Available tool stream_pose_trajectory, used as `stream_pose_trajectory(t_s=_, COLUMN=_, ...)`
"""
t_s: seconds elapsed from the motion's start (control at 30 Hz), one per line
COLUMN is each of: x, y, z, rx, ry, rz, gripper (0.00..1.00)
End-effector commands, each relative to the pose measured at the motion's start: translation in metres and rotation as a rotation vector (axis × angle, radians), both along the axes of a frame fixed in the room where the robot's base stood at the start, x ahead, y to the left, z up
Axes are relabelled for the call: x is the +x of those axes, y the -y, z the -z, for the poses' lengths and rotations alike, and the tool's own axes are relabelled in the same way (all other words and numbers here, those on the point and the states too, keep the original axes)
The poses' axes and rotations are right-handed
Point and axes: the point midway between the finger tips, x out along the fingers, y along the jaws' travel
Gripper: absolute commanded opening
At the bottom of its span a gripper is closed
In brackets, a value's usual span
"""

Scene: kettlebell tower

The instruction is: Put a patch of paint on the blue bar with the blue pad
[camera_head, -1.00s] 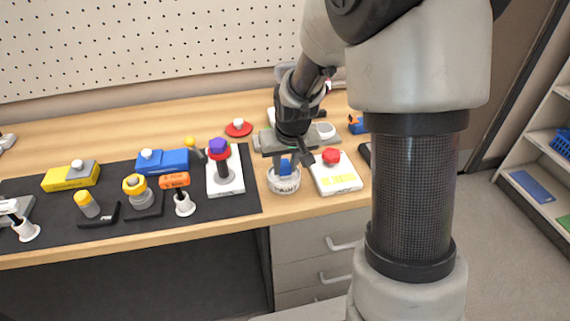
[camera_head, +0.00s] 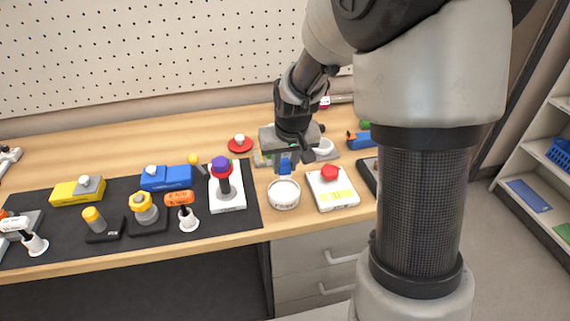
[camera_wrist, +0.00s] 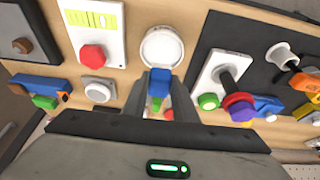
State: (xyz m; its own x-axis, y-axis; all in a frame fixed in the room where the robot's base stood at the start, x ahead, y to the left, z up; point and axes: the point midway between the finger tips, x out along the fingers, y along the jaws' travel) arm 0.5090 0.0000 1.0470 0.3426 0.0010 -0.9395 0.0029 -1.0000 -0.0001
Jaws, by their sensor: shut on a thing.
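My gripper (camera_head: 285,158) is shut on the blue pad (camera_head: 285,165), just above and behind the round white dish (camera_head: 283,194). In the wrist view the pad (camera_wrist: 159,84) sits between the fingertips, and the dish (camera_wrist: 161,48) is beyond it. The pad's underside is hidden. A blue bar-shaped block (camera_head: 166,179) with a white knob lies at the back of the black mat, left of my gripper; it is partly hidden in the wrist view (camera_wrist: 267,104). Another blue piece (camera_head: 359,140) with an orange end lies to the right.
A white block with a purple-and-red-topped post (camera_head: 221,180) stands left of the dish. A white box with a red knob (camera_head: 331,188) is close on its right. Several knobbed tools stand on the black mat (camera_head: 125,169). A pegboard wall is behind.

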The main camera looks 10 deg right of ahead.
Motion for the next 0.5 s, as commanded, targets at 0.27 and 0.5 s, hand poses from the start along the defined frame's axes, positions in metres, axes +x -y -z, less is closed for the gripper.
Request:
stream_pose_trajectory(t_s=0.27, x=0.000, y=0.000, z=0.005, rx=0.000, ry=0.000, rz=0.000, gripper=0.00)
stream_pose_trajectory(t_s=0.5, x=0.000, y=0.000, z=0.024, rx=0.002, ry=0.001, rz=0.000, gripper=0.00)
